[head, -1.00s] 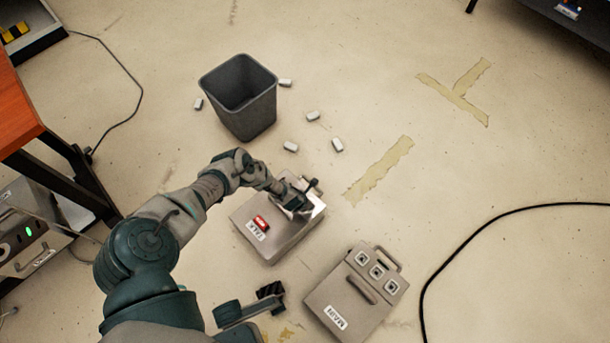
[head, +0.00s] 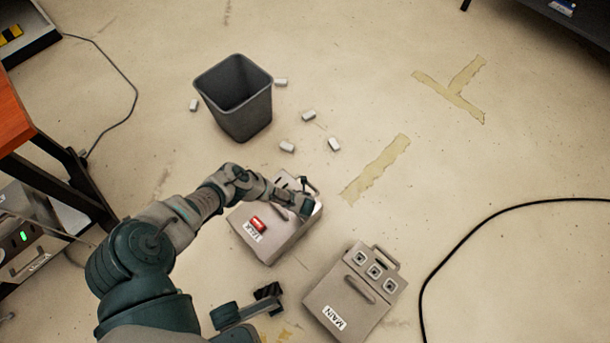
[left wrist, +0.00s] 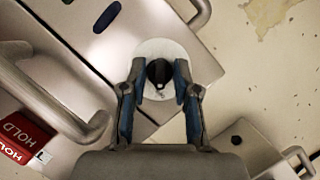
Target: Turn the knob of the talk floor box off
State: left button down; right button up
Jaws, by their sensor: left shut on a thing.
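The talk floor box (head: 272,241) is a pale metal box on the floor in the head view, with a red HOLD piece (head: 258,223) beside its TALK label (head: 252,232). My left gripper (head: 303,206) is at the box's right side and covers the knob there. In the left wrist view, a black knob (left wrist: 159,73) sits on a round white dial (left wrist: 155,48). The fingers of my left gripper (left wrist: 159,80) stand on both sides of the knob, shut on it. The red HOLD piece (left wrist: 22,138) shows at the left edge.
The MAIN box (head: 350,293) stands just right of the talk box. A dark bin (head: 238,118) with several small white pieces around it is behind. A black cable (head: 455,248) curves on the right. An orange-topped table (head: 14,115) is at the left. Floor behind right is clear.

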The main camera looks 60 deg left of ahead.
pick_arm(q)
jog(key=shift+a, duration=0.1)
dwell(0.3)
jog(key=c, duration=0.9)
grip_release()
jog(key=shift+r, duration=0.15)
jog(key=v, duration=1.1)
jog(key=shift+d+r, duration=0.2)
jog(key=shift+d, duration=0.1)
